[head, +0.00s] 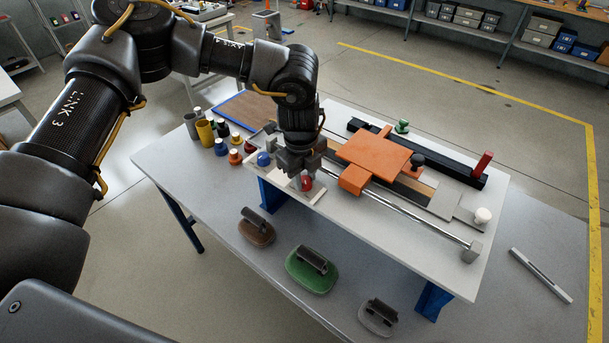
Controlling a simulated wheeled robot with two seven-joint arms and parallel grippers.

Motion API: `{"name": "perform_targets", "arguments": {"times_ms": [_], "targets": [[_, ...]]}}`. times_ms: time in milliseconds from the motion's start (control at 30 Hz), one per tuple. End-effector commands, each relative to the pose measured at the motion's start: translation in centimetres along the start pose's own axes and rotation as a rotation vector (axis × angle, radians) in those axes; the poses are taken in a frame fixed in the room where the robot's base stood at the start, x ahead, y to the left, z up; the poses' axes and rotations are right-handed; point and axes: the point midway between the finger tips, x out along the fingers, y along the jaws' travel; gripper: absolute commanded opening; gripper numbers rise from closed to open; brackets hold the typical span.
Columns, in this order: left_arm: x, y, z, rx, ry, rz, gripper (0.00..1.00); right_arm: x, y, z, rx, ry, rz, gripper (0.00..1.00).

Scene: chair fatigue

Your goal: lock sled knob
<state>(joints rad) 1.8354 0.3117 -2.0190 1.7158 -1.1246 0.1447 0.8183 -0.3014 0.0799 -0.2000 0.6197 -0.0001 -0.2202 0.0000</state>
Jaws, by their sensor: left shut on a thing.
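The orange sled (372,152) sits on the rails of the raised grey fixture plate (402,250). A black knob (417,160) stands at the sled's right edge. My left gripper (304,180) points down at the left end of the fixture. It is shut on a red knob (307,184) over a small pale block, left of the sled. The fingers partly hide the knob. My right gripper is not in view.
A red upright handle (482,163) stands on the black rail. Several small cups and coloured knobs crowd the table's left side. Brown (257,230), green (311,270) and grey (378,317) handled pads lie in front. A pale bar (541,275) lies at right.

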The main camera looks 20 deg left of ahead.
Motion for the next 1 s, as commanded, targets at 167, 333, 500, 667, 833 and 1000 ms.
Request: {"name": "perform_targets", "arguments": {"times_ms": [167,333,500,667,833,1000], "targets": [[0.1,0.0,0.0,0.034,0.004,-0.001,0.08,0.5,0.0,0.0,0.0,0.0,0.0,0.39],[0.3,0.0,0.0,0.121,0.01,-0.003,0.08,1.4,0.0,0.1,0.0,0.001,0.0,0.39],[0.4,0.0,0.1,0.258,0.021,-0.003,0.08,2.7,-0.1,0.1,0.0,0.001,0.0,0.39],[0.4,0.0,0.1,0.411,0.032,-0.003,0.08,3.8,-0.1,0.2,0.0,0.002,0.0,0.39],[0.3,-0.1,0.1,0.572,0.043,-0.004,0.08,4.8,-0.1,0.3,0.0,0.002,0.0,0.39],[0.2,-0.1,0.1,0.732,0.055,-0.002,0.08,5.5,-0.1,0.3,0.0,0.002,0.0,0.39]]}}
